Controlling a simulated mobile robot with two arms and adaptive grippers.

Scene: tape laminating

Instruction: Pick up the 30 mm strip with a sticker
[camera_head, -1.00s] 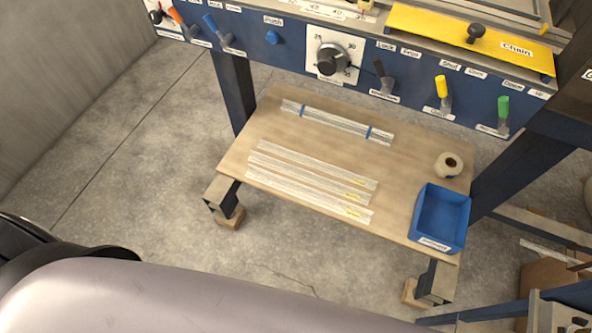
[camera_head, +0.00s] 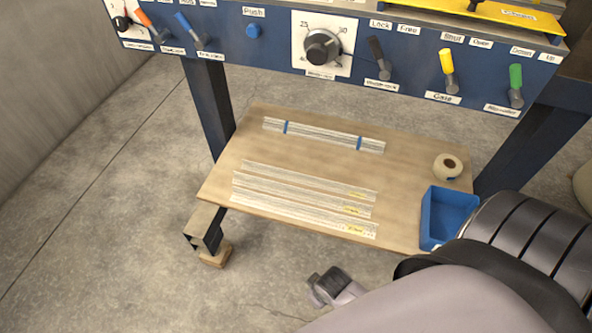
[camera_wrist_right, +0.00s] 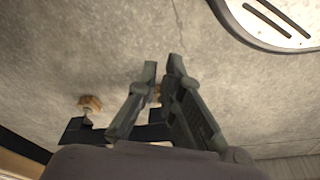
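Three pale strips lie side by side on the wooden table in the head view: a far strip (camera_head: 300,178), a middle strip (camera_head: 290,191) and a near strip (camera_head: 290,209). Each has a yellow sticker at its right end; the sticker print is too small to read, so I cannot tell which is 30 mm. In the right wrist view my right gripper (camera_wrist_right: 162,68) points at the floor, empty, with a narrow gap between its fingertips. It is away from the strips. My left gripper is not in view.
The wooden table (camera_head: 410,180) also holds a strip bundle with blue bands (camera_head: 320,134), a tape roll (camera_head: 448,166) and a blue bin (camera_head: 448,215). The blue machine panel (camera_head: 225,60) overhangs the back. My arm covers the lower right.

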